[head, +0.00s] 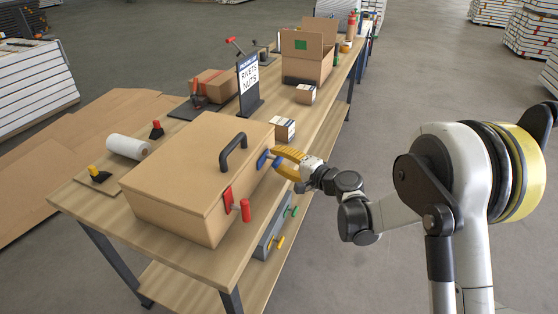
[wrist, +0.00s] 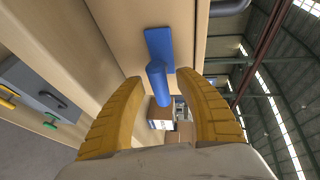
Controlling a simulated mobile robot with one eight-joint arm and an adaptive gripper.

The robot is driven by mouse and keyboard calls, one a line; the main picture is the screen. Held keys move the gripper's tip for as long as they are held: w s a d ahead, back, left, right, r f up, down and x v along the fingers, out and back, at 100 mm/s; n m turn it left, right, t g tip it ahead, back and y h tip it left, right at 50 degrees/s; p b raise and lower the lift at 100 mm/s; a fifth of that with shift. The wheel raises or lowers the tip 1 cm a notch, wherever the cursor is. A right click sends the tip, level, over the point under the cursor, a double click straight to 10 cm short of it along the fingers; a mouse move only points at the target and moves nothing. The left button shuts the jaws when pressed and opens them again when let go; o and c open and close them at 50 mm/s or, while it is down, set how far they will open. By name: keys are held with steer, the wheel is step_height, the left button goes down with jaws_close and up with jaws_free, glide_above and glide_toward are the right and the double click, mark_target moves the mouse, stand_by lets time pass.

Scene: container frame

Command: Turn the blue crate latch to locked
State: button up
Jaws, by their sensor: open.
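The tan crate (head: 185,165) sits on the workbench with its lid down and a black handle on top. The blue latch (head: 263,160) is on the crate's right-facing side, near the far corner. In the wrist view the blue latch shows as a flat plate (wrist: 160,45) with a round handle (wrist: 157,82) sticking out towards me. My gripper (head: 274,159) is open at the blue latch. In the wrist view its yellow fingers (wrist: 163,78) stand on either side of the handle, with no clear grip on it. The fingers partly hide the latch in the head view.
A red latch (head: 236,204) is on the same crate side, nearer the front. Below the bench top is a grey unit (head: 268,238) with green and yellow knobs. Small boxes (head: 284,128) and a sign (head: 248,85) stand behind the crate.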

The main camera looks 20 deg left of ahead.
jaws_close()
steer(key=m+g+p, duration=0.1)
steer(key=m, duration=0.2)
steer(key=shift+r+g+h, duration=0.15)
steer(key=shift+g+h, duration=0.25)
steer(key=m+g+p, duration=0.1)
steer(key=m+g, duration=0.1)
steer(key=m, duration=0.1)
steer(key=m+g, duration=0.3)
steer(key=shift+w+m+p, duration=0.1)
steer(key=shift+m+p, duration=0.2)
steer(key=shift+p, duration=0.1)
steer(key=shift+m+g, duration=1)
steer(key=shift+m, duration=0.2)
